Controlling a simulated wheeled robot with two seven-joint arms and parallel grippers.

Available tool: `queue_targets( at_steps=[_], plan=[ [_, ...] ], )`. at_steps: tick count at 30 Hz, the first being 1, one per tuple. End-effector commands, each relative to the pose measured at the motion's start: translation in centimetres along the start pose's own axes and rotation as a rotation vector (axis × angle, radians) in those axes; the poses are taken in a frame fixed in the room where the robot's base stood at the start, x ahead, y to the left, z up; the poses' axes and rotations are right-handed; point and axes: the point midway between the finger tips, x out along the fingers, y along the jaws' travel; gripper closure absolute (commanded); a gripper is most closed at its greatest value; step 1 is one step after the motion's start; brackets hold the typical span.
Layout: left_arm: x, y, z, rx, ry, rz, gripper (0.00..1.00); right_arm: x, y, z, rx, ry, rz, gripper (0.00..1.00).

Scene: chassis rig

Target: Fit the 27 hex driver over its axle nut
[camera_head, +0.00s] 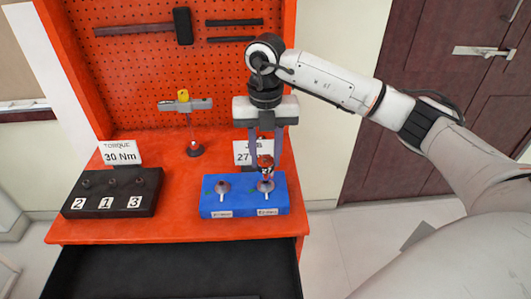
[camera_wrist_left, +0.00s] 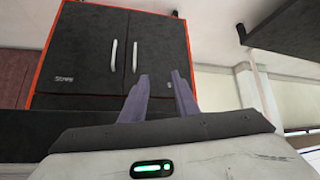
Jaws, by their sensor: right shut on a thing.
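My right gripper (camera_head: 266,158) points down over the right half of the blue block (camera_head: 211,209), shut on a small red-topped driver (camera_head: 265,162). The driver is upright, just above or touching the grey axle nut (camera_head: 265,186) on the right; I cannot tell which, nor read a size on it. A second grey nut (camera_head: 222,187) sits on the block's left half. The block's front labels are too small to read. A sign (camera_head: 243,154) behind reads "27", partly hidden by my gripper. My left gripper (camera_wrist_left: 161,80) shows only in the left wrist view, open and empty.
A black socket block (camera_head: 70,206) numbered 2, 1, 3 stands left on the orange bench (camera_head: 180,232), below a "30 Nm" torque sign (camera_head: 121,153). A yellow-topped tool on a stand (camera_head: 189,105) is mid-bench. A pegboard (camera_head: 150,75) with tools rises behind.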

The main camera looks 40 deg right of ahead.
Motion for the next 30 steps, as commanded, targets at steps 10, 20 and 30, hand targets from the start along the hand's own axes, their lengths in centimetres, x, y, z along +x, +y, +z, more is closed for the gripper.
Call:
queue_targets(
  at_steps=[10,20,30],
  plan=[
    [0.5,0.0,0.5,0.0,0.0,0.001,0.72,1.2,0.0,0.0,0.0,0.0,0.0,0.93],
    [1.0,-0.1,0.9,0.0,0.001,0.001,0.72,2.2,0.0,0.0,0.0,0.0,-0.001,0.93],
    [1.4,-0.1,1.3,0.0,0.002,0.001,0.72,3.2,0.0,0.0,0.0,0.001,-0.001,0.93]
  ],
)
